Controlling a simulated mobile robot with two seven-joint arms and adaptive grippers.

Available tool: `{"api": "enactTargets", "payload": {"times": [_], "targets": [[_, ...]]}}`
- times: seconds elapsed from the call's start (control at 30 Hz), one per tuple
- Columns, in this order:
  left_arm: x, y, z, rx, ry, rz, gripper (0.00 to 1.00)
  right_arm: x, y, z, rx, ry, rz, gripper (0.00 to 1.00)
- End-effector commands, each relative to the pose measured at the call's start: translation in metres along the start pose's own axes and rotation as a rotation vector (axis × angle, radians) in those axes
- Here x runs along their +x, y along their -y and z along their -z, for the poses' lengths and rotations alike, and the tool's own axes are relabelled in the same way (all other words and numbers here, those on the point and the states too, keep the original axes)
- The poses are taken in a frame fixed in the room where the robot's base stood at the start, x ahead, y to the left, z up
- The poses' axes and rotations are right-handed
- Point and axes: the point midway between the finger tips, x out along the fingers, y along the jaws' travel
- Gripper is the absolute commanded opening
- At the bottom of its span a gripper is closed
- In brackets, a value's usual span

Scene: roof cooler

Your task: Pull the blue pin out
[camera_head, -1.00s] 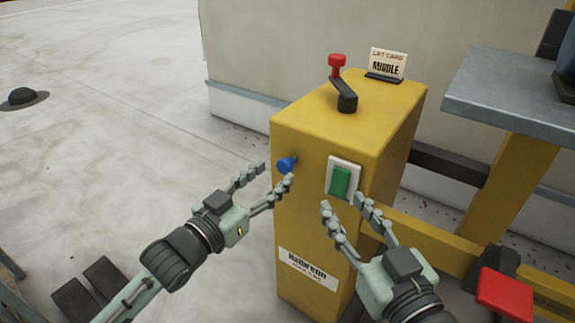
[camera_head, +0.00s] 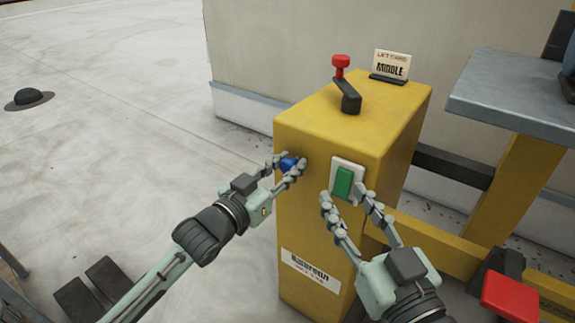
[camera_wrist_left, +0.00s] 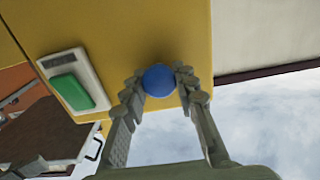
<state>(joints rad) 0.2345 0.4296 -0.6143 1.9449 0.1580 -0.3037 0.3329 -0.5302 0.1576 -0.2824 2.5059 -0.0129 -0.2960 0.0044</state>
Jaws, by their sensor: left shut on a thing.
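The blue pin (camera_head: 288,163) sticks out of the front face of the yellow box (camera_head: 318,230), near its left edge. My left gripper (camera_head: 290,165) is shut on the blue pin, with a finger on each side of its head. The left wrist view shows the round blue head (camera_wrist_left: 159,80) between the two fingertips, close against the yellow face. My right gripper (camera_head: 345,198) has its fingers apart and nothing between them, in front of the box just below the green switch.
A green rocker switch (camera_head: 343,182) in a white frame is right of the pin. A red-knobbed lever (camera_head: 345,85) and a card reading "MIDDLE" (camera_head: 391,65) stand on the box top. A grey shelf (camera_head: 515,100) and a red pad (camera_head: 510,298) are at right.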

Motion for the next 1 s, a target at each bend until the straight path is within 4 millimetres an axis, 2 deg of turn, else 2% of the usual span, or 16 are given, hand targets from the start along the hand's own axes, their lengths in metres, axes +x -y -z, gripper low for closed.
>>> {"api": "enactTargets", "payload": {"times": [0.1, 0.4, 0.57, 0.73, 0.87, 1.0], "targets": [[0.0, 0.0, 0.0, 0.0, 0.0, -0.001, 0.0, 0.0, 0.0, 0.0, -0.001, 0.0, 0.0, 0.4], [-0.003, 0.0, 0.0, -0.001, 0.001, -0.001, 0.0, 0.0, -0.001, -0.002, -0.003, 0.019, -0.003, 0.4], [-0.016, 0.001, 0.001, -0.002, 0.004, 0.001, 0.0, -0.005, -0.018, -0.037, -0.029, 0.195, -0.034, 0.4], [-0.031, 0.0, 0.0, -0.003, 0.005, 0.001, 0.0, -0.02, -0.036, -0.074, -0.052, 0.382, -0.071, 0.4], [-0.038, 0.0, 0.0, -0.002, 0.003, 0.0, 0.0, -0.029, -0.046, -0.09, -0.061, 0.468, -0.09, 0.4], [-0.04, 0.0, -0.001, -0.001, 0.002, 0.0, 0.0, -0.032, -0.048, -0.096, -0.062, 0.495, -0.095, 0.4]]}}
